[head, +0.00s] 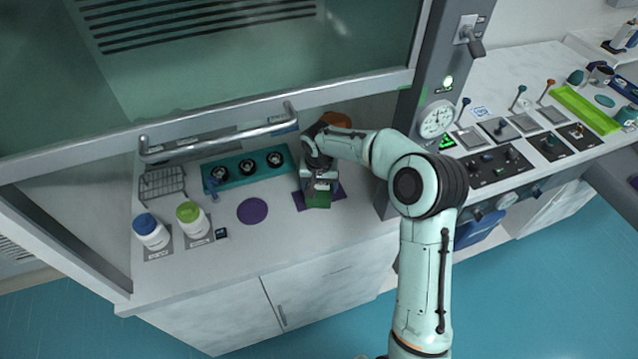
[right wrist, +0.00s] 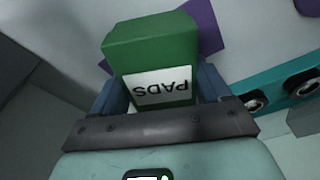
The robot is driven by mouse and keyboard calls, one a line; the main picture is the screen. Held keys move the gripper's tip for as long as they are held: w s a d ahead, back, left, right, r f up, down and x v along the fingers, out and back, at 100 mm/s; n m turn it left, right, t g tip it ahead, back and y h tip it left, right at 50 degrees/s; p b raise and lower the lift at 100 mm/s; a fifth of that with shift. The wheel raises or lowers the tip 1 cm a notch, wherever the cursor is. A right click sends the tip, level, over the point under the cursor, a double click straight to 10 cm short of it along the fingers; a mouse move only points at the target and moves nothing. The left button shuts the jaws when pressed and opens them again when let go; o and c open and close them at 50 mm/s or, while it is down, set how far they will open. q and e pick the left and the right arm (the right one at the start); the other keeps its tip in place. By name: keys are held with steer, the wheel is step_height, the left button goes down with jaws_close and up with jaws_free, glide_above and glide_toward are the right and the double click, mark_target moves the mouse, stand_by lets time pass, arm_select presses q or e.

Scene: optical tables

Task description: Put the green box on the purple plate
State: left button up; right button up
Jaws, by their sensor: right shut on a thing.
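The green box (head: 318,201) is in the jaws of my right gripper (head: 319,187), over a purple square mat (head: 338,189); I cannot tell whether it touches the mat. In the right wrist view the green box (right wrist: 150,43), with a white "PADS" label, sits between the two fingers of my right gripper (right wrist: 160,90). The purple plate (head: 252,211) is a flat round disc on the white worktop, left of the box, with nothing on it. My left gripper is not in view.
A teal rack (head: 240,169) with black round holders stands behind the plate. Two bottles, blue-capped (head: 150,231) and green-capped (head: 191,219), stand to the left, near a wire rack (head: 162,184). A raised glass sash with a handle bar (head: 218,137) hangs above. An orange-brown object (head: 336,119) is behind my wrist.

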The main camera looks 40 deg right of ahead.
mark_target(319, 186)
steer(key=shift+f, duration=0.2)
steer(key=o, duration=1.2)
steer(key=shift+c, duration=0.2)
steer(key=r, duration=0.5)
steer(key=s+r, duration=0.1)
steer(key=r, duration=0.1)
steer(key=shift+a+r, duration=0.2)
steer(key=shift+a, duration=0.15)
